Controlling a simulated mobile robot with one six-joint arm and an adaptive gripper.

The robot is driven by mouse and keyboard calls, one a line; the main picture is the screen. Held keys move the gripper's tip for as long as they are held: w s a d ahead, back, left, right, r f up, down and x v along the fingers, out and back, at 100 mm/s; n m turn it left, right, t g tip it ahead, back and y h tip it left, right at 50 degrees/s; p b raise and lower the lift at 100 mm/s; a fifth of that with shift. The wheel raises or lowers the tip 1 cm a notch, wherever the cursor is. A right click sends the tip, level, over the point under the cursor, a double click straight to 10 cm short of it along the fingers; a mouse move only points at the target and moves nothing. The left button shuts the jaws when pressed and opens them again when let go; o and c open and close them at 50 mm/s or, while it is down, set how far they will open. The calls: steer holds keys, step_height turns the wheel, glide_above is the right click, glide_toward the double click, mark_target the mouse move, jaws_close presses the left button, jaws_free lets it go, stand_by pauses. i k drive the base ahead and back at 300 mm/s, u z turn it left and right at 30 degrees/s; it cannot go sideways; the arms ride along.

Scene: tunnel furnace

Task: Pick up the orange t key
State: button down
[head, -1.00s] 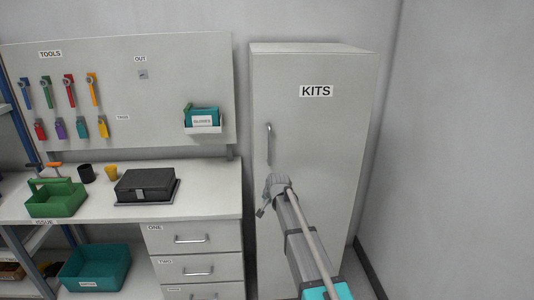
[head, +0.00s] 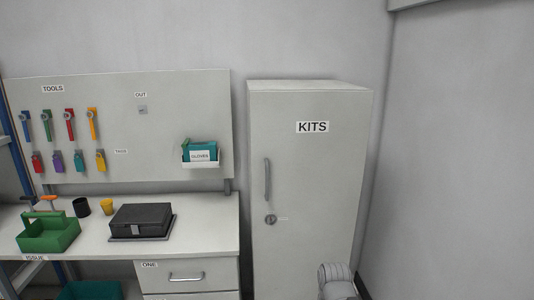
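An orange T-shaped handle (head: 48,199), which looks like the orange t key, stands up at the green tote in the head view. Its lower part is hidden, and I cannot tell whether it is in the tote or behind it. A darker T-shaped handle (head: 27,200) shows just left of it. The green tote (head: 50,238) sits on the left of the workbench. A rounded grey part of my arm shows at the bottom right, in front of the cabinet, far from the key. My gripper's fingers are not in view.
On the workbench (head: 205,230) are a black cup (head: 82,207), a yellow cup (head: 106,207) and a black case (head: 141,219). A tool board (head: 150,165) stands behind. The closed KITS cabinet (head: 318,190) is to the right. Bare bench lies right of the case.

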mark_target(50, 198)
steer(key=u, duration=1.65)
